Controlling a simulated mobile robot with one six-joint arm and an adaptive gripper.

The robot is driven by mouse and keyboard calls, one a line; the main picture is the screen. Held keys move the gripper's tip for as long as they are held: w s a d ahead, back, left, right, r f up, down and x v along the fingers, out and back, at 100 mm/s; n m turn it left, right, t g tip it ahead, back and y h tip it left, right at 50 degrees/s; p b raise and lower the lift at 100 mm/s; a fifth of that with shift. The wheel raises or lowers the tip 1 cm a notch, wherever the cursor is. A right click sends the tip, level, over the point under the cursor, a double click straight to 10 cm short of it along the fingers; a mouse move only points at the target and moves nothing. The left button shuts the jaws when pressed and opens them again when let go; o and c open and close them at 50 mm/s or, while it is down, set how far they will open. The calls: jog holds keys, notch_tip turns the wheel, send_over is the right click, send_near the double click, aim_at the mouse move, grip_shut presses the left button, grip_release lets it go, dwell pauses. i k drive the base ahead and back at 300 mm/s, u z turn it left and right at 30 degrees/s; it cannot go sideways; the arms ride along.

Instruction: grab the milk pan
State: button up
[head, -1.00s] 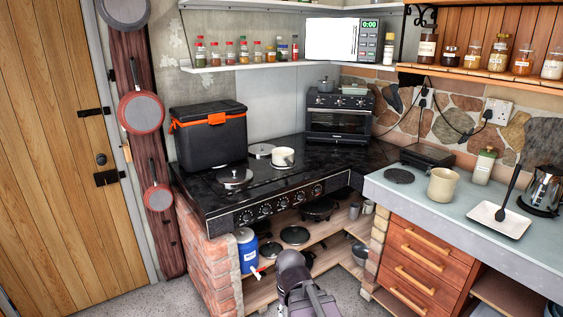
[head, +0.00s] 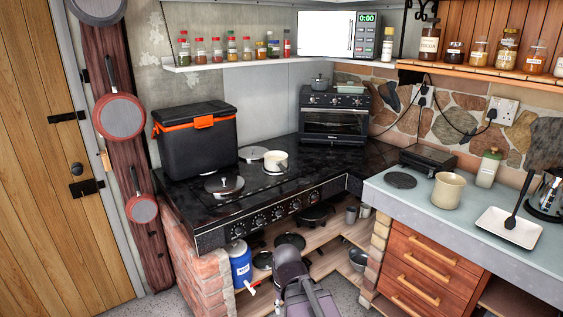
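A small cream pan (head: 275,160), which looks like the milk pan, stands upright on the back part of the black stove top (head: 318,163). It sits right of the black cooler box and behind a lidded round pan or plate cover (head: 224,184). Its handle is too small to make out clearly. Part of my arm shows at the bottom middle, in front of the shelves under the stove. My gripper's fingertips are not in view, and nothing touches the pan.
A black cooler box (head: 196,145) stands at the stove's left and a toaster oven (head: 334,115) behind at the right. A spice shelf (head: 228,63) hangs above. A brick side (head: 198,262) and drawers (head: 425,265) bound the space below. Open stove surface lies right of the pan.

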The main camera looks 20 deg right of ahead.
aim_at(273, 161)
jog(key=i, duration=1.25)
jog(key=u, duration=0.05)
